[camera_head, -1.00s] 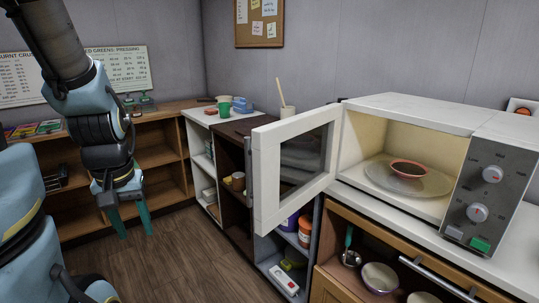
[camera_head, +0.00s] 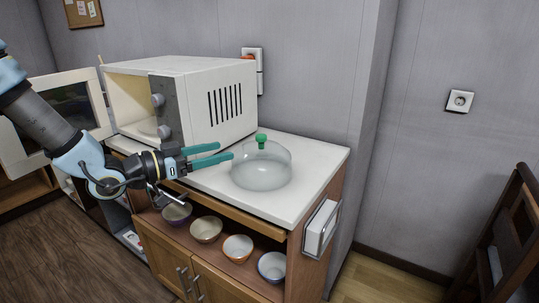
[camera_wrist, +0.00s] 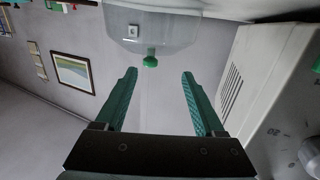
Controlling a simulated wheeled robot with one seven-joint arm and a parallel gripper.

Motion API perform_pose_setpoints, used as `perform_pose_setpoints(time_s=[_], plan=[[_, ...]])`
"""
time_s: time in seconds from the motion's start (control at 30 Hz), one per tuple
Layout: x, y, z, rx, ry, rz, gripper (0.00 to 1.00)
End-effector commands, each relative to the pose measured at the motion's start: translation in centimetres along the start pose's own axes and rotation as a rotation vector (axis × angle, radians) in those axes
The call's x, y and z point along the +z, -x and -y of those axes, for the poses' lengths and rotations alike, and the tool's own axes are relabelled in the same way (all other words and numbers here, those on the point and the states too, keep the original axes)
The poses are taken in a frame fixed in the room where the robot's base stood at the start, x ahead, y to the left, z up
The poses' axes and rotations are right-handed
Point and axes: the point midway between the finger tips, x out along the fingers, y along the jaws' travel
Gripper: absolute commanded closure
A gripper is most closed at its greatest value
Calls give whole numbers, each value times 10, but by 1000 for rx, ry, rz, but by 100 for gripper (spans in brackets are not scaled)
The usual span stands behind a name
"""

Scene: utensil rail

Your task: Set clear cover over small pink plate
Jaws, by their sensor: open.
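The clear cover (camera_head: 262,172) is a see-through dome with a green knob (camera_head: 262,139) on top. It stands upright on the white counter, right of the microwave. In the wrist view the cover (camera_wrist: 152,28) appears upside down, its green knob (camera_wrist: 150,61) just beyond the fingertips and between their lines. My gripper (camera_head: 225,151) is open and empty, its teal fingers level and pointing at the cover from the left. The fingers also show in the wrist view (camera_wrist: 159,72). The small pink plate is out of sight now.
The white microwave (camera_head: 215,98) stands left of the cover with its door (camera_head: 62,112) open. Several bowls (camera_head: 238,247) sit on the shelf below the counter (camera_head: 312,158). A wall is behind the cover. The counter is clear at its right.

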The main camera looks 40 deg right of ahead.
Motion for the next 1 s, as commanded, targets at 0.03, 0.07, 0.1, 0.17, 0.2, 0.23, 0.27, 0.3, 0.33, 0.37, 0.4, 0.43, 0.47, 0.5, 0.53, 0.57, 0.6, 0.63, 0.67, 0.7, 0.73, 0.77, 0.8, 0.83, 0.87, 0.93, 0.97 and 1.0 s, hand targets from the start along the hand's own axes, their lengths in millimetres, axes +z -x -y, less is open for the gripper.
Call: perform_pose_setpoints(time_s=[0.03,0.07,0.1,0.17,0.2,0.23,0.27,0.3,0.33,0.37,0.4,0.43,0.47,0.5,0.53,0.57,0.6,0.63,0.67,0.7,0.73,0.77,0.8,0.83,0.87,0.93,0.97,1.0], plan=[[-5,-3,-5,23,-2,-35,29],[-8,-6,-7,32,-3,-50,29],[-10,-11,-9,41,-4,-62,29],[-13,-19,-11,47,-5,-69,29],[-14,-26,-12,48,-5,-69,29],[-14,-31,-12,47,-4,-69,29],[-14,-36,-12,48,-5,-68,29],[-14,-42,-12,47,-5,-67,29],[-14,-46,-12,46,-5,-67,29],[-15,-50,-12,46,-5,-66,29],[-15,-54,-12,45,-5,-66,29],[-14,-56,-12,44,-5,-66,29],[-14,-58,-12,43,-5,-65,29],[-14,-59,-12,43,-5,-65,29],[-14,-61,-12,43,-5,-64,29],[-14,-63,-12,44,-5,-64,29],[-14,-67,-12,44,-5,-64,29],[-14,-71,-12,44,-4,-64,29],[-14,-75,-12,44,-3,-64,29],[-14,-82,-12,45,-2,-64,29],[-14,-87,-12,45,-3,-64,29],[-14,-91,-12,44,-3,-64,29],[-13,-97,-12,44,-4,-63,29],[-13,-101,-12,44,-4,-63,29],[-13,-104,-12,43,-5,-63,29],[-13,-109,-12,42,-5,-63,29],[-13,-111,-12,42,-5,-63,29],[-13,-112,-12,42,-5,-63,29]])
